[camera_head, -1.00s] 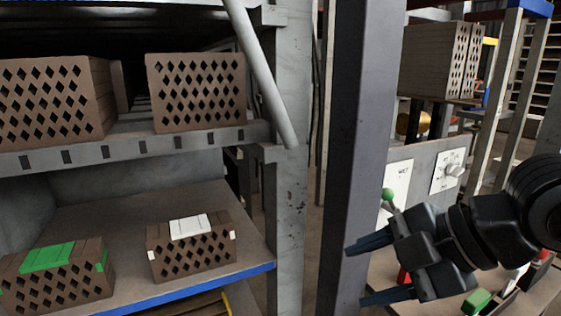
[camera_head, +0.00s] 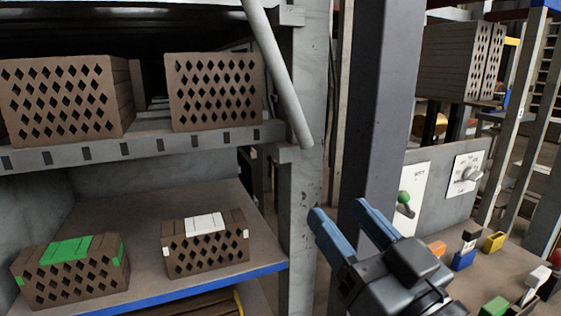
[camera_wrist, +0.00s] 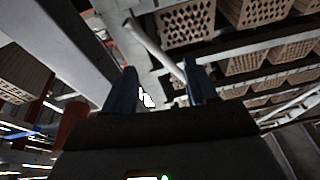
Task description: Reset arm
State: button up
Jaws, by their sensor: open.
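My gripper (camera_head: 341,213) is at the lower right of the head view, in front of a grey post, with its two blue fingers apart and nothing between them. It points up and to the left in that view. In the wrist view my gripper (camera_wrist: 160,92) also shows its fingers spread and empty, against the underside of the racking. A brown hollow brick with a green top (camera_head: 70,270) and one with a white top (camera_head: 205,246) stand on the lower shelf (camera_head: 130,225), left of the gripper and apart from it.
Plain hollow bricks (camera_head: 215,92) stand on the upper shelf. A grey upright (camera_head: 303,200) and a dark post (camera_head: 378,110) are close to the gripper. At the right, a grey panel (camera_head: 440,185) with a green-knobbed lever (camera_head: 404,198) stands behind a table with small coloured blocks (camera_head: 463,260).

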jog(key=s+d+f+m+g+h, duration=0.1)
jog(key=s+d+f+m+h, duration=0.25)
jog(key=s+f, duration=0.5)
jog(key=s+d+f+m+g+h, duration=0.1)
jog(key=s+d+f+m+h, duration=0.3)
jog(key=s+f, duration=0.4)
jog(key=s+d+f+n+g, duration=0.1)
jog(key=s+d+f, duration=0.1)
jog(key=s, duration=0.7)
jog(key=s+d+f+n+g+h, duration=0.1)
jog(key=s+d, duration=0.3)
jog(key=s, duration=0.4)
jog(key=shift+s+d+f+n, duration=0.15)
jog(key=shift+s+f+n, duration=0.2)
jog(key=shift+f+n, duration=0.4)
jog(key=shift+o, duration=0.4)
jog(key=shift+f+h, duration=0.1)
jog(key=shift+h, duration=0.15)
